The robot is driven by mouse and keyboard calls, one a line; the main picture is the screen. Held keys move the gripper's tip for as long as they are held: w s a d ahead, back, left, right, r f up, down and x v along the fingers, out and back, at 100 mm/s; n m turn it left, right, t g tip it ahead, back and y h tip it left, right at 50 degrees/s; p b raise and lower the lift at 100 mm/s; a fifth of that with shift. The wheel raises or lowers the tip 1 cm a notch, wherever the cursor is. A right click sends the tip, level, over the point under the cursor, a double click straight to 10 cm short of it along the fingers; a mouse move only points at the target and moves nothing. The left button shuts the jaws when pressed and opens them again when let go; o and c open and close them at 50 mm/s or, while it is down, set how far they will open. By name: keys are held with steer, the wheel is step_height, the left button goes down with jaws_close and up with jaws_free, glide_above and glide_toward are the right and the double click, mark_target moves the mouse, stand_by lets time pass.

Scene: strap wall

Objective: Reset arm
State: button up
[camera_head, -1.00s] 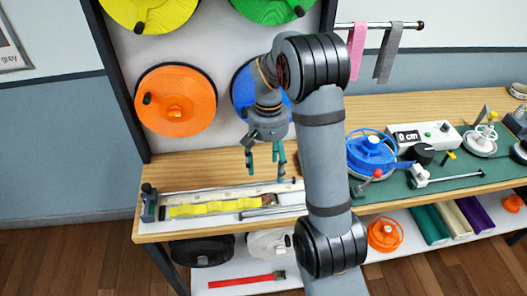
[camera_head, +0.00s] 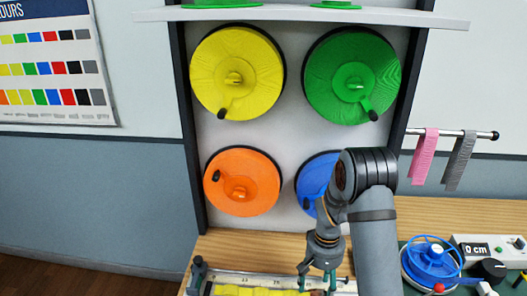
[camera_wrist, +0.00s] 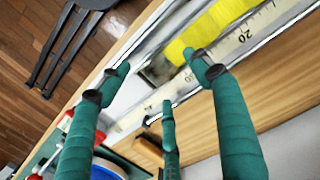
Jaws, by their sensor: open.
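My arm reaches over the wooden bench, and my gripper (camera_head: 318,284) points down above the measuring tray at the lower edge of the head view. In the wrist view my gripper (camera_wrist: 158,80) shows its green fingers spread apart with nothing between them. A yellow strap (camera_wrist: 215,28) lies along the scale (camera_wrist: 255,32) marked 20, beyond the fingertips. In the head view only part of the yellow strap (camera_head: 235,290) shows. My arm partly covers the blue reel (camera_head: 312,178).
Yellow (camera_head: 240,50), green (camera_head: 340,55) and orange (camera_head: 242,205) reels hang on the wall panel. A shelf (camera_head: 420,20) juts out above them. Pink (camera_head: 424,155) and grey (camera_head: 459,160) straps hang from a rail. A blue winder (camera_head: 425,262) and a 0 cm display (camera_head: 478,250) stand right.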

steer(key=shift+s+r+p, duration=0.1)
steer(key=shift+r+p, duration=0.85)
steer(key=shift+r, duration=0.8)
steer(key=shift+f, duration=0.1)
